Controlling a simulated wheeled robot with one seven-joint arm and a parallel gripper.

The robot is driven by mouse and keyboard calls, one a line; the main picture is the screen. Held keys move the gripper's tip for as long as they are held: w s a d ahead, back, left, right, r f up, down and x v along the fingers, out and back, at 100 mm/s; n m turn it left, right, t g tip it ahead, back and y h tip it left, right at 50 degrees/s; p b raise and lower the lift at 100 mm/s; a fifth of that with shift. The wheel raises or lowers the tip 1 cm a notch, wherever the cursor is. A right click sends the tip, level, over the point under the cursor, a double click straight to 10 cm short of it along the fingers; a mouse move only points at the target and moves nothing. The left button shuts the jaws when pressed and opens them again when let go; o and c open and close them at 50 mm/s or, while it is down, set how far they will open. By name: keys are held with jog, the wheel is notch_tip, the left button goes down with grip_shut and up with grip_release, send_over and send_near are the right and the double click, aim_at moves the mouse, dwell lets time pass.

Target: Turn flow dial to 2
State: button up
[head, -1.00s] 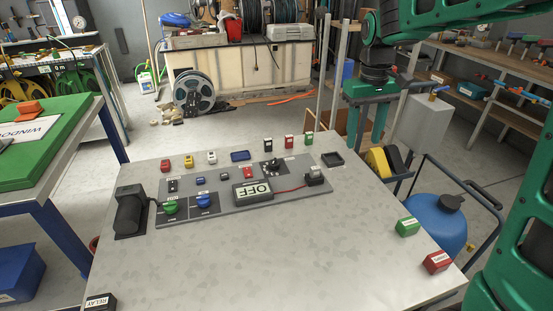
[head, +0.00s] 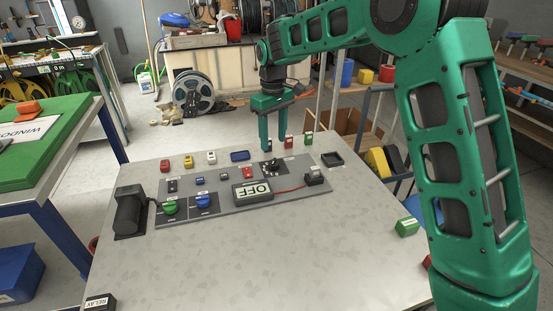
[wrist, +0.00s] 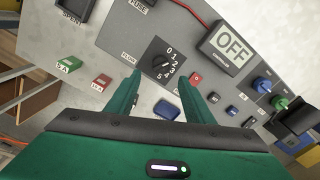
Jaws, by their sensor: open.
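The flow dial (head: 271,168) is a black knob on a dark square plate, set in the back part of the grey panel (head: 232,208). The wrist view shows the dial (wrist: 158,62) with white numbers 0 to 5 along one side; the pointer's setting is too small to read surely. My gripper (head: 274,147) hangs fingers-down above and slightly behind the dial in the head view. In the wrist view my gripper (wrist: 161,78) is open and empty, with a fingertip toward each side of the dial and no visible contact.
A display reading OFF (head: 253,192) sits in front of the dial, with a red wire to its right. Green (head: 170,207) and blue (head: 204,202) knobs are at the front left. Small red, green, yellow and white blocks stand behind the panel.

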aim_at(274, 160)
notch_tip(274, 160, down, 8)
jog(key=shift+f, duration=0.1)
jog(key=shift+c, duration=0.6)
